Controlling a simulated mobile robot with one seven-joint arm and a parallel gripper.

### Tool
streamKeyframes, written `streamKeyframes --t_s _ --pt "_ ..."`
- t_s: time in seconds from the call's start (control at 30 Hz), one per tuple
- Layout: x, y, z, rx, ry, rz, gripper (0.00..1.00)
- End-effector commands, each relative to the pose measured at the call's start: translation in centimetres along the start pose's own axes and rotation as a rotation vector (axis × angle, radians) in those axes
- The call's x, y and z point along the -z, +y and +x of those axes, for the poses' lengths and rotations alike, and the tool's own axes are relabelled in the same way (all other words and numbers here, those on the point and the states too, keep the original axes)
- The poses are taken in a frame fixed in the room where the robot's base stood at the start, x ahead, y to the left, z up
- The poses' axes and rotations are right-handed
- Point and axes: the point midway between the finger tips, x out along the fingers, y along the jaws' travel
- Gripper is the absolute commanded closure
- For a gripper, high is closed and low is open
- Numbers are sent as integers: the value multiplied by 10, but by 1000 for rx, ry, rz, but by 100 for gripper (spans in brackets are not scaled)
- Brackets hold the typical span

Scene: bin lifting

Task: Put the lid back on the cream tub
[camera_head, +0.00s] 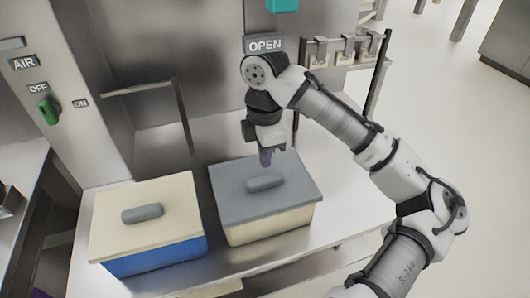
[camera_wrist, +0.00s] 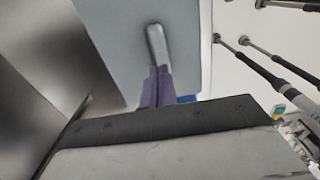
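The cream tub (camera_head: 270,226) stands on the metal worktop at the centre of the head view. A grey lid (camera_head: 240,200) lies over its top and looks level, with the cream walls showing below its edge. The lid's grey bar handle (camera_head: 265,182) is in the middle of its top. My gripper (camera_head: 265,160) points down just above and behind the handle, apparently clear of it. In the wrist view, its purple fingers (camera_wrist: 157,88) are close together with nothing visible between them, in front of the near end of the handle (camera_wrist: 157,42).
A blue tub (camera_head: 158,258) with a cream lid (camera_head: 172,215) and grey handle stands close on the left. A metal wall with an OPEN sign (camera_head: 265,45) rises behind. A bent metal bar (camera_head: 180,100) stands behind the blue tub. A rack (camera_head: 345,50) is at the back right.

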Motion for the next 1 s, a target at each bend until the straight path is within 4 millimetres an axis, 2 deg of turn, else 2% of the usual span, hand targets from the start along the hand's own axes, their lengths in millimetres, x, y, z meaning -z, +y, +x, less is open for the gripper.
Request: streamKeyframes --t_s 1.0 --pt "0 0 32 0 0 0 100"
